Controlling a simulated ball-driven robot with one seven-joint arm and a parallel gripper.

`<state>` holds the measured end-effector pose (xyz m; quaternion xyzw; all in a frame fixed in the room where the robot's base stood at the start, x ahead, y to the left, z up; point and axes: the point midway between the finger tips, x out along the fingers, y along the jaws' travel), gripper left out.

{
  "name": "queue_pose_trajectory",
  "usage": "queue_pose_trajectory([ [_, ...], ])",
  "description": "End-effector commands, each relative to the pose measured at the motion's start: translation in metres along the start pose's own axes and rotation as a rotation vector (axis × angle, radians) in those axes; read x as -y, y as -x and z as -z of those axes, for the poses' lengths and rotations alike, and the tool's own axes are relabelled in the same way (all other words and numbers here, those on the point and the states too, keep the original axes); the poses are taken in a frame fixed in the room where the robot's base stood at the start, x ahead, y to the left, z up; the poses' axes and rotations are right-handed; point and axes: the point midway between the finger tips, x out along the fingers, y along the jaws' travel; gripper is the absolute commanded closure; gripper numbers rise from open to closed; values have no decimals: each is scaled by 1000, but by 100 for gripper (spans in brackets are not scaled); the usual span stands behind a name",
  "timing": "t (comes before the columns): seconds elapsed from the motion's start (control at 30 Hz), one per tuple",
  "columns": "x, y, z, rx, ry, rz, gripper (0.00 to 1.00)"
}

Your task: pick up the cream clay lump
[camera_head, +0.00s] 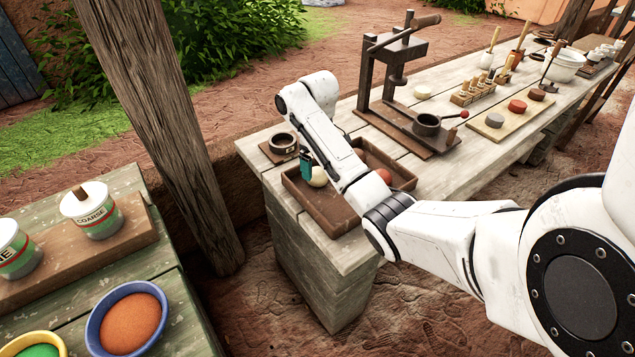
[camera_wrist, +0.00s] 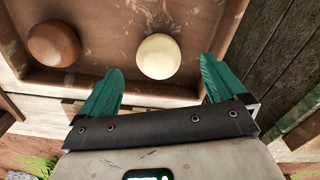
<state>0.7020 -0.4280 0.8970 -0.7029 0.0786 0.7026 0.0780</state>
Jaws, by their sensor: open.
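The cream clay lump (camera_wrist: 158,56) is a smooth round ball lying in a brown wooden tray (camera_wrist: 140,88). In the head view the cream lump (camera_head: 318,177) shows at the left part of the tray (camera_head: 322,212), beside my gripper (camera_head: 305,165). My gripper's green fingers (camera_wrist: 160,88) are spread open in the wrist view. The cream lump lies ahead of them, between their lines, and nothing is between the fingertips. A red-brown clay lump (camera_wrist: 54,44) lies to its left in the tray. In the head view my arm hides part of the tray.
A dark ring-shaped piece on a small board (camera_head: 283,143) stands just behind the tray. A dark press (camera_head: 395,80) stands farther back on the table. A pale lump (camera_head: 422,92) and a board of coloured lumps (camera_head: 512,112) lie to the right. A wooden post (camera_head: 160,120) rises at left.

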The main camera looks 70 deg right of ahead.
Motion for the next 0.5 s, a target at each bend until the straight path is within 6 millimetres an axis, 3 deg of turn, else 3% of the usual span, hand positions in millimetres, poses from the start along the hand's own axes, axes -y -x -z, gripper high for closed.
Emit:
queue_pose_trajectory([
  [0.3, -3, -41, 3, 3, -1, 1, 2],
  [0.5, -3, -48, 3, 1, -1, 0, 2],
])
